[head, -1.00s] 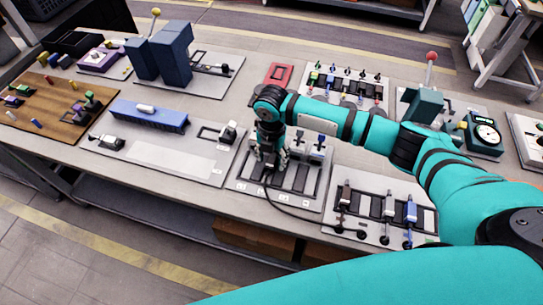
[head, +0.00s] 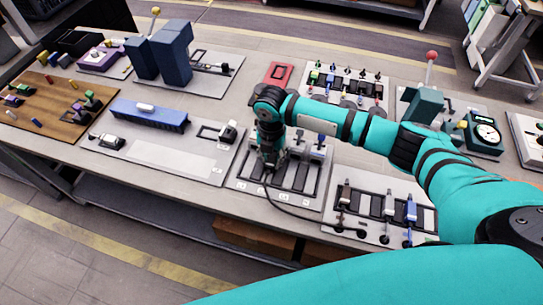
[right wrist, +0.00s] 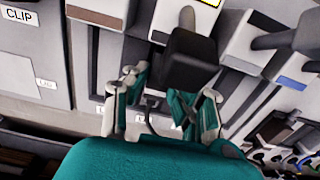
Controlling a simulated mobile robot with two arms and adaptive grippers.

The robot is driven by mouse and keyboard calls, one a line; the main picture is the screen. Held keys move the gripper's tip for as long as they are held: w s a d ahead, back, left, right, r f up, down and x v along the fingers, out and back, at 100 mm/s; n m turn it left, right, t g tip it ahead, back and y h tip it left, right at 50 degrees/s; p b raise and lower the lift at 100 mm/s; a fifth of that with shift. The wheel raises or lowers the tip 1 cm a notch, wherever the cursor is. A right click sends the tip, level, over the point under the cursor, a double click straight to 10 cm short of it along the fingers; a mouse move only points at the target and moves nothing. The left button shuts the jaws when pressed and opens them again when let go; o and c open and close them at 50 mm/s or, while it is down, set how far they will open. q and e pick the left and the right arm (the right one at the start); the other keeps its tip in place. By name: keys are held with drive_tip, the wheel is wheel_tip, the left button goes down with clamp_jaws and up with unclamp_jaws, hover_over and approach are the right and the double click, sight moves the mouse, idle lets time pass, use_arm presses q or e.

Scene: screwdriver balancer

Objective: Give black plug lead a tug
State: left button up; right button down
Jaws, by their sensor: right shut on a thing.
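My right gripper (head: 270,164) points down over the grey panel with slots (head: 238,183) at the middle of the bench. In the right wrist view the black plug (right wrist: 188,60) sits just beyond the fingers, joined to a white block. Its black lead (right wrist: 152,104) runs back from it between the fingers of my right gripper (right wrist: 168,92), which is shut on the lead. In the head view the lead (head: 290,212) curves from below the gripper toward the right-hand panel. The plug is hidden behind the gripper there. My left gripper is not in view.
Blue-ended and grey plugs stand beside the black one. A panel with several upright connectors (head: 370,232) lies to the right. A panel with a blue connector bar (head: 148,114) lies to the left. A red frame (head: 279,74) is behind the gripper.

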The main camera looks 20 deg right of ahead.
sight(271, 160)
drive_tip(key=shift+s+a, duration=0.1)
drive_tip(key=shift+s, duration=0.05)
idle(0.7)
drive_tip(key=shift+p, duration=0.3)
idle(0.4)
drive_tip(key=c, duration=1)
unclamp_jaws()
drive_tip(key=shift+c, duration=0.2)
wheel_tip(271, 160, up, 12)
